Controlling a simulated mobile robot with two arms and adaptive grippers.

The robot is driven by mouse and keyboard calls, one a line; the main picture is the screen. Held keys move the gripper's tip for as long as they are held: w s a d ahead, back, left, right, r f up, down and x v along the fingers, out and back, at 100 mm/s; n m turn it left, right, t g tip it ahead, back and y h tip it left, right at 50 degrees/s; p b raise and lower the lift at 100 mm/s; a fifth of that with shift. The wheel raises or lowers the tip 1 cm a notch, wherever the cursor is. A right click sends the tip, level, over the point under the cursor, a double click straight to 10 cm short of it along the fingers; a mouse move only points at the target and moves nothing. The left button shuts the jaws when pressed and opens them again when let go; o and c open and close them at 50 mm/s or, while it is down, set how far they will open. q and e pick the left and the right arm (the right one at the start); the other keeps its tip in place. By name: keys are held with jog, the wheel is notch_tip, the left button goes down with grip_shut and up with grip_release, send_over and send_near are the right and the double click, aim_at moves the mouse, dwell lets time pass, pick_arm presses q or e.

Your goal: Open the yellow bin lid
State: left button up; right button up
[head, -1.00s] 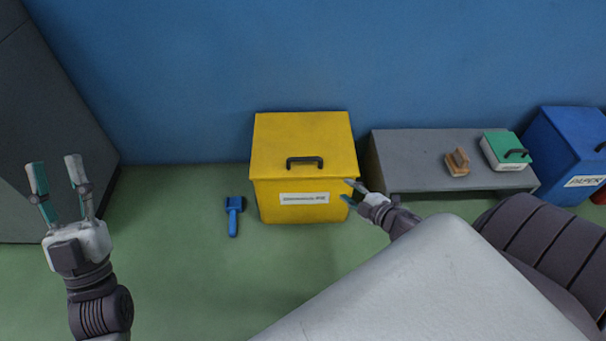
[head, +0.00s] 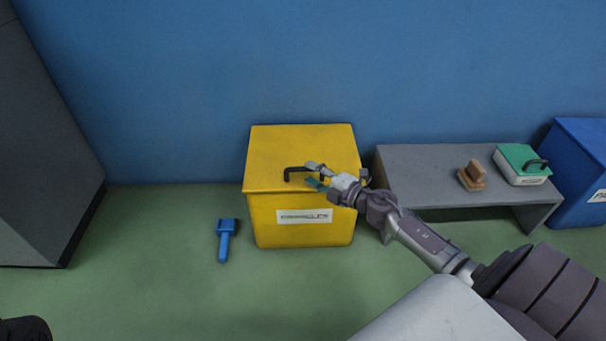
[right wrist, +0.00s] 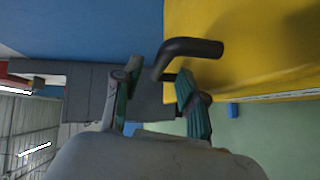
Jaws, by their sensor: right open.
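The yellow bin (head: 275,232) stands on the floor against the blue wall. Its lid (head: 285,145) is down. A black handle (head: 292,171) is on the lid near the front edge; my right gripper covers its right part. My right gripper (head: 314,176) is open at the handle's right side. In the right wrist view, the handle (right wrist: 190,47) stands just ahead of the fingertips (right wrist: 156,84), and one end of it appears in the gap between them. I cannot tell whether they touch. My left gripper is out of view.
A blue brush-like tool (head: 225,238) lies on the floor left of the bin. A grey bench (head: 425,165) right of the bin holds a wooden brush (head: 471,177) and a green-lidded box (head: 522,165). A blue bin (head: 585,160) stands at the far right.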

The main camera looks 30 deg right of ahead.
aim_at(306, 171)
jog(key=shift+b+x, duration=0.4)
jog(key=shift+x, duration=1.6)
grip_shut()
